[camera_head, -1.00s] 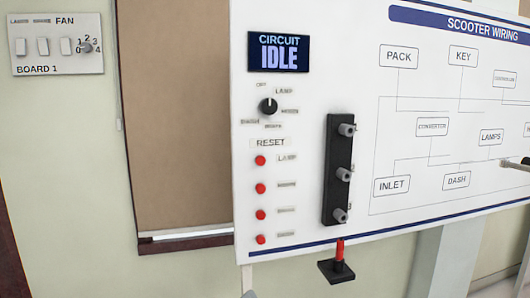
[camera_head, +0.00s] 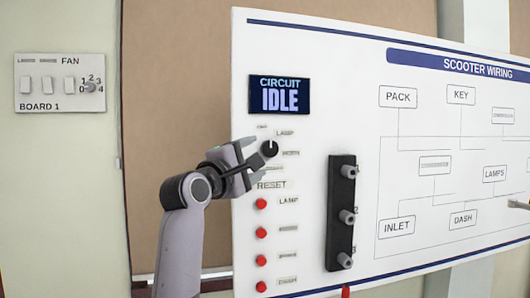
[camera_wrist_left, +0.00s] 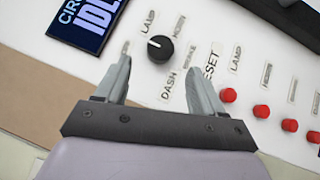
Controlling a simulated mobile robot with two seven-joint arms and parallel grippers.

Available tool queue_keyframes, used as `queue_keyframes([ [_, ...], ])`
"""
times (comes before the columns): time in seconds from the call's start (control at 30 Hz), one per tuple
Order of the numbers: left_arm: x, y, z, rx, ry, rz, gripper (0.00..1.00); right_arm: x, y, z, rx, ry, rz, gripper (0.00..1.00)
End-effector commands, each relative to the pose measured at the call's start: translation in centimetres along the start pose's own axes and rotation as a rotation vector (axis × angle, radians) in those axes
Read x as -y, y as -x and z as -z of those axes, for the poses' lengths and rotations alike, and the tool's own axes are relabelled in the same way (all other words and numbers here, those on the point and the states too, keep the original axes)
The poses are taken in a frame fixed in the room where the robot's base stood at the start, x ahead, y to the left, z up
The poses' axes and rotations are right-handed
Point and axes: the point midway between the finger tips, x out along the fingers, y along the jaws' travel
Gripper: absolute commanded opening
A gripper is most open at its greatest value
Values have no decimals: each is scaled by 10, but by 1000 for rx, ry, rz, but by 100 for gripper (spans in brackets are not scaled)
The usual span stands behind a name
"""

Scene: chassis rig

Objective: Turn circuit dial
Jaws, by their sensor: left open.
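The circuit dial (camera_head: 269,148) is a small black knob with a white pointer line, on the white scooter wiring panel below the blue screen (camera_head: 279,95) reading CIRCUIT IDLE. The dial (camera_wrist_left: 160,48) also shows in the left wrist view, with LAMP, HORN and DASH labels around it. My left gripper (camera_head: 258,165) is beside the dial at its lower left. In the left wrist view the left gripper (camera_wrist_left: 159,78) is open, its two fingers apart, with the dial just beyond the gap between the tips.
Below the dial is a column of red reset buttons (camera_head: 261,204). A black strip with grey posts (camera_head: 341,212) stands right of them. A fan switch board (camera_head: 60,82) is on the wall at far left. Open space lies in front of the brown board (camera_head: 180,80).

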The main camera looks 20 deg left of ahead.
Motion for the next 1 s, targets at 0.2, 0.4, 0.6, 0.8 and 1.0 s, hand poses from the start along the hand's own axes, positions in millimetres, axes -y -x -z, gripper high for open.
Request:
queue_keyframes([
  [0.2,-2,-26,0,0,-3,2,69,0,6,8,1,0,0,53],
  [0.4,-2,-48,0,-1,-6,2,69,0,11,14,1,0,0,53],
  [0.6,-1,-60,0,-1,-6,0,69,0,13,17,1,0,0,53],
  [0.8,0,-64,0,-1,-5,0,69,0,13,17,1,0,0,53],
  [1.0,0,-63,0,-1,-5,-1,65,0,13,17,1,0,0,53],
])
